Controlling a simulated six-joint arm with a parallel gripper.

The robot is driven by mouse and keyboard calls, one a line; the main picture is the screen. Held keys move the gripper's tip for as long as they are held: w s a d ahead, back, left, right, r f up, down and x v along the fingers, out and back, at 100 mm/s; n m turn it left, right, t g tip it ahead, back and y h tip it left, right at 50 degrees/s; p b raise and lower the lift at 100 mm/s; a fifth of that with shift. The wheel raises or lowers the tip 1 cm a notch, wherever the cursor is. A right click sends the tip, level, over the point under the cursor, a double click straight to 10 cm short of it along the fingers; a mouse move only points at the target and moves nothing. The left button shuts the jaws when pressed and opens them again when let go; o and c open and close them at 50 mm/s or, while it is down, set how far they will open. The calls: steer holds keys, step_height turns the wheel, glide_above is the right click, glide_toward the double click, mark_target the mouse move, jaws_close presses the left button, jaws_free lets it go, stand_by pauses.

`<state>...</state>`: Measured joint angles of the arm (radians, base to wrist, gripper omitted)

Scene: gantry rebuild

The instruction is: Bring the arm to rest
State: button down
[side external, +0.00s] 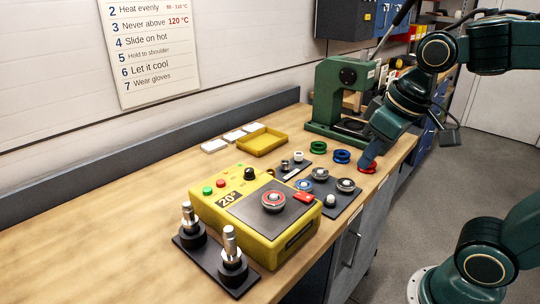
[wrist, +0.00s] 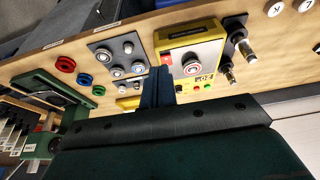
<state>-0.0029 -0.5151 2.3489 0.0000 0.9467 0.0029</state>
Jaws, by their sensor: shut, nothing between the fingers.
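My gripper (side external: 368,160) points down over the right end of the wooden bench (side external: 120,215), in front of the green press (side external: 335,90). Its blue fingers are together and empty; they also show closed in the wrist view (wrist: 157,86). In the side view the fingertips appear just over a red ring (side external: 367,169); whether they touch it I cannot tell. In the wrist view the red ring (wrist: 65,64) lies apart from the fingers, to their left.
A yellow heater box (side external: 255,215) stands on the bench beside a dark stand with two metal posts (side external: 229,245). Dark plates with bearings (side external: 345,185), a blue ring (side external: 341,156), a green ring (side external: 317,147) and a yellow tray (side external: 265,141) lie near the press. The bench's left part is clear.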

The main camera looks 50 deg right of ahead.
steer(key=shift+t, duration=0.7)
steer(key=shift+s+f, duration=0.25)
steer(key=shift+s, duration=0.95)
steer(key=shift+s+f, duration=0.2)
steer(key=shift+s, duration=0.95)
